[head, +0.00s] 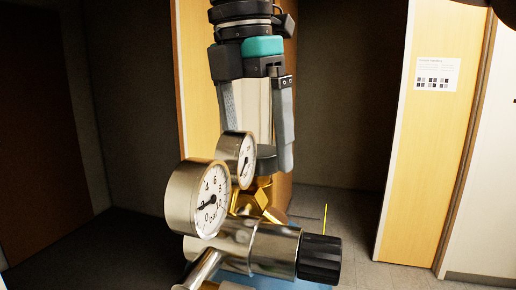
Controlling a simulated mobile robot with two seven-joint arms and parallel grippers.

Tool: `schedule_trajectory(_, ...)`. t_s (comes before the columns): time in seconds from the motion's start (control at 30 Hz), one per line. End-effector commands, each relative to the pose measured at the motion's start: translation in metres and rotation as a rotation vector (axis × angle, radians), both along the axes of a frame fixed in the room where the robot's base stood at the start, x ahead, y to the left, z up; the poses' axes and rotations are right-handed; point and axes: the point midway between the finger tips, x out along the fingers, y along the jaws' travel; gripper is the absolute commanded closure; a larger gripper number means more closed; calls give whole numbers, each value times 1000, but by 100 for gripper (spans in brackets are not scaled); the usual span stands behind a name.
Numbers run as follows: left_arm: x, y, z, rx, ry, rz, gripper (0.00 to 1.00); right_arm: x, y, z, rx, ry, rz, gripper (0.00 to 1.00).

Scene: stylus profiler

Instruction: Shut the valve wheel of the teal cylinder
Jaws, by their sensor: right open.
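The valve wheel (266,153) is a dark round knob on top of a brass valve (265,198), in the middle of the head view. My right gripper (261,150) points down from above and is open, with one finger on each side of the wheel. Its right finger overlaps the wheel's right edge in the picture; I cannot tell whether it touches. The left fingertip is hidden behind a gauge. A little of the blue-teal cylinder (275,281) shows below the regulator; most of it is hidden. My left gripper is not in view.
A metal regulator (255,246) with a black knob (319,259) stands in front of the valve. Its large gauge (196,199) and small gauge (238,155) rise close to the gripper's left finger. Wooden panels stand behind. Free floor shows at the right.

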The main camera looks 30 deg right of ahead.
Motion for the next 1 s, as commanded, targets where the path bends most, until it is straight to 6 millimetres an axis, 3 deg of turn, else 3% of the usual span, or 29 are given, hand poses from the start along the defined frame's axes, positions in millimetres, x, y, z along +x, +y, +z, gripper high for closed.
schedule_trajectory(0.3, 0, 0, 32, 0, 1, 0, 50, 0, 0, 31, 0, -1, 0, 0)
schedule_trajectory(0.7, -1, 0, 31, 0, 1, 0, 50, 0, 0, 68, 1, -1, 0, 0)
schedule_trajectory(1.0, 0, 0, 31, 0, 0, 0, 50, 0, 0, 70, 0, 0, 0, 0)
